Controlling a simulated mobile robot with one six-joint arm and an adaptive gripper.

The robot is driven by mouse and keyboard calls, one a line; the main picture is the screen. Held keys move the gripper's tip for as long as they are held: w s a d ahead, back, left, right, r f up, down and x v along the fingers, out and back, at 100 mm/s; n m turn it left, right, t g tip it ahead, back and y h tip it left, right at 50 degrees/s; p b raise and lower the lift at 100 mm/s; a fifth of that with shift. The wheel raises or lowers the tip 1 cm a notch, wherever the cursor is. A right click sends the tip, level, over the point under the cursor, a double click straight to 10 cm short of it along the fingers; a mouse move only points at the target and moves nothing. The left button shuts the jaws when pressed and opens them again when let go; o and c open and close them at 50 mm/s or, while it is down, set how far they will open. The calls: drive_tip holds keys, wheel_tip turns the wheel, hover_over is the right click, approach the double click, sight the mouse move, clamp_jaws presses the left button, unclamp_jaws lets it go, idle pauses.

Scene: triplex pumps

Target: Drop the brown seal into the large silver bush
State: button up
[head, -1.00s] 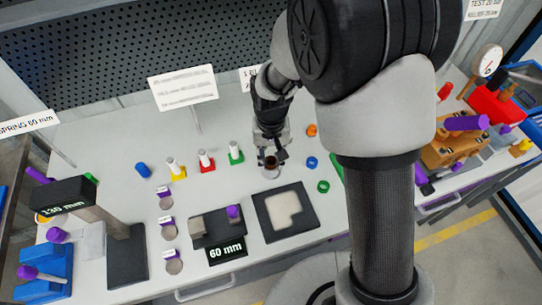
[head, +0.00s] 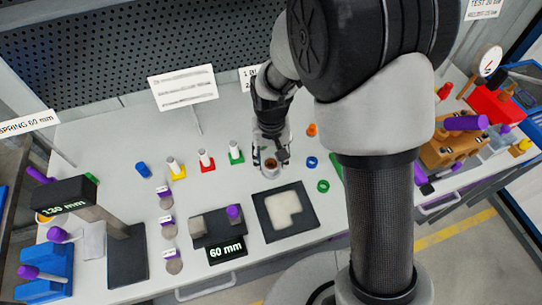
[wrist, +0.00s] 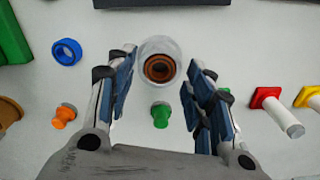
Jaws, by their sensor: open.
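The large silver bush (wrist: 145,50) stands on the bench as a pale, glassy-looking ring in the wrist view. The brown seal (wrist: 160,68) sits inside its bore, seen as a dark brown ring around a darker centre. In the head view the bush shows low between my fingers, with the brown seal (head: 270,164) at its top. My gripper (wrist: 160,62) is open, its blue-padded fingers apart on either side of the bush, with visible gaps. I cannot tell how deep the seal sits.
Green (head: 236,156), red (head: 206,161) and yellow (head: 177,170) based posts stand left. A dark-framed tray (head: 265,222) lies in front.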

drive_tip(key=shift+r, duration=0.1)
wheel_tip(320, 180, up, 12)
idle(0.6)
idle(0.4)
drive_tip(key=s+d+r+t, duration=0.3)
drive_tip(key=s+d+r, duration=0.5)
drive_tip(key=s+r, duration=0.2)
drive_tip(key=s+d+t, duration=0.1)
drive_tip(key=s+d, duration=0.3)
drive_tip(key=s, duration=0.5)
drive_tip(key=shift+s+d+r+t, duration=0.3)
drive_tip(key=shift+r, duration=0.1)
